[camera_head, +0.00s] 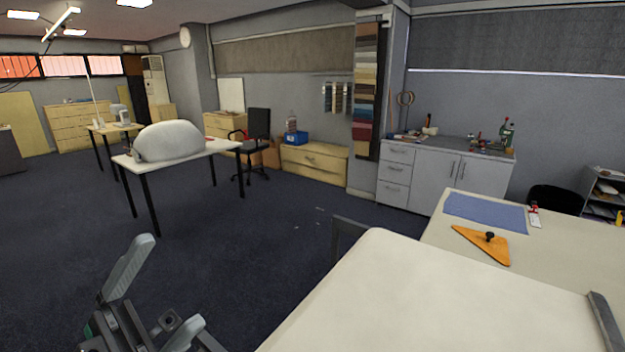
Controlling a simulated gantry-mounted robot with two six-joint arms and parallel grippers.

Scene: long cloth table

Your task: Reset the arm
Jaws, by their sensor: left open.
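My left gripper (162,292) shows at the lower left of the head view. Its two grey fingers are spread apart with nothing between them. It is over the dark carpet, to the left of the cream cloth-covered table (430,300). The rest of my left arm is cut off by the bottom edge. My right gripper is not in the picture.
An orange triangular tool (478,243) with a black knob and a blue cloth (486,211) lie on the table's far part. A white table (222,146) bears a large grey rounded object (170,140). Open carpet (250,240) lies between.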

